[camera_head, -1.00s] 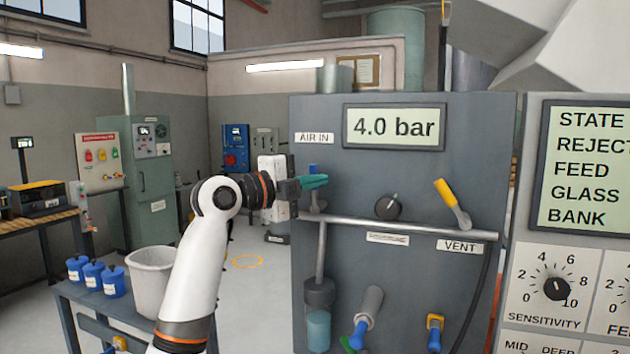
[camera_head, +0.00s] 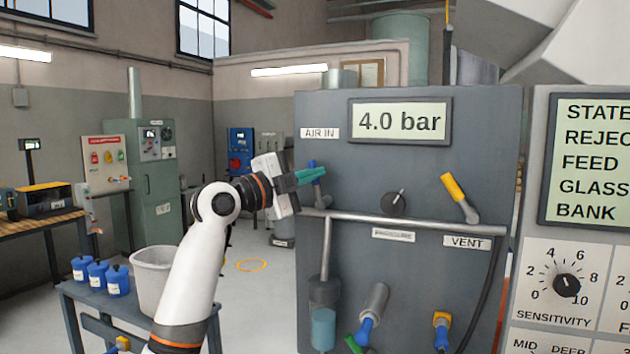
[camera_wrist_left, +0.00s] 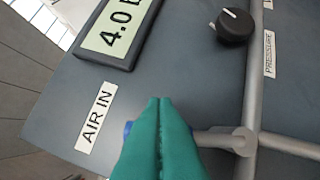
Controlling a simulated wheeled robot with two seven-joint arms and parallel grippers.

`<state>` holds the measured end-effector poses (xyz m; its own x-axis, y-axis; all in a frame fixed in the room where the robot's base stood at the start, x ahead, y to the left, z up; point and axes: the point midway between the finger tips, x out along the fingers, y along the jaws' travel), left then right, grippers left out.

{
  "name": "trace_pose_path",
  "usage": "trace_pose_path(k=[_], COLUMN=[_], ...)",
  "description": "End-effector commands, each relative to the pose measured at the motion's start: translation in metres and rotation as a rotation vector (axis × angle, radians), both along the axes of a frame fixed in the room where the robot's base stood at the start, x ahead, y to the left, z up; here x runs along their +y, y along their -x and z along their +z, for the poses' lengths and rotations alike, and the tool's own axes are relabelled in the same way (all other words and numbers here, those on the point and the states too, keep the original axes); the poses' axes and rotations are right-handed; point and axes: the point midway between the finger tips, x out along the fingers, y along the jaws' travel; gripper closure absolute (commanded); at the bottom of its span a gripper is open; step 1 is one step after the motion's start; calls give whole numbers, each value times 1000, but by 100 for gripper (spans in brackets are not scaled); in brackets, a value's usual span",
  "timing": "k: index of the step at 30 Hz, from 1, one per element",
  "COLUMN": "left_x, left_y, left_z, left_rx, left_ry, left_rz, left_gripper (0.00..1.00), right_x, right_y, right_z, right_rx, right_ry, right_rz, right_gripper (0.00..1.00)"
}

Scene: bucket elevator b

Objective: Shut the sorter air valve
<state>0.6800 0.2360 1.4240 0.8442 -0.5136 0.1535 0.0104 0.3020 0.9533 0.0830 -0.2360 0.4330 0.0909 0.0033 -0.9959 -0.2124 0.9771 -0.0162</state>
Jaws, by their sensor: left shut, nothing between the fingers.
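The sorter's air valve under the AIR IN label (camera_head: 320,133) has a blue handle (camera_head: 312,163), mostly hidden behind my left gripper's fingers. In the left wrist view a bit of blue handle (camera_wrist_left: 128,129) shows left of the fingers, and its grey stem (camera_wrist_left: 216,138) runs right to a pipe. My left gripper (camera_head: 325,173), with teal fingers, is shut and empty, in front of or against the handle; contact cannot be told. The display (camera_head: 400,122) reads 4.0 bar. My right gripper is out of view.
On the same grey panel are a black pressure knob (camera_head: 394,203), a yellow-handled VENT lever (camera_head: 458,194) and a horizontal pipe (camera_head: 420,225). The sorter control panel (camera_head: 585,240) stands right. A grey bucket (camera_head: 153,270) and blue containers sit on a low table at left.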

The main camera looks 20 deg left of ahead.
Motion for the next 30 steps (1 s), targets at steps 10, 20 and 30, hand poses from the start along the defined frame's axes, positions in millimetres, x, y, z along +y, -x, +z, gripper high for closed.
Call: trace_pose_path(k=[10,20,30], left_x=[15,21,21], left_y=[-1,-1,-1], left_z=[-7,-7,-7], left_rx=[8,8,8], left_ry=[222,218,218], left_rz=[2,1,1], left_gripper=[100,100,100], right_x=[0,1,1], right_y=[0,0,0], right_z=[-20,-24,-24], right_rx=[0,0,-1], right_ry=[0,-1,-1], right_rz=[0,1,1], right_gripper=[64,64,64])
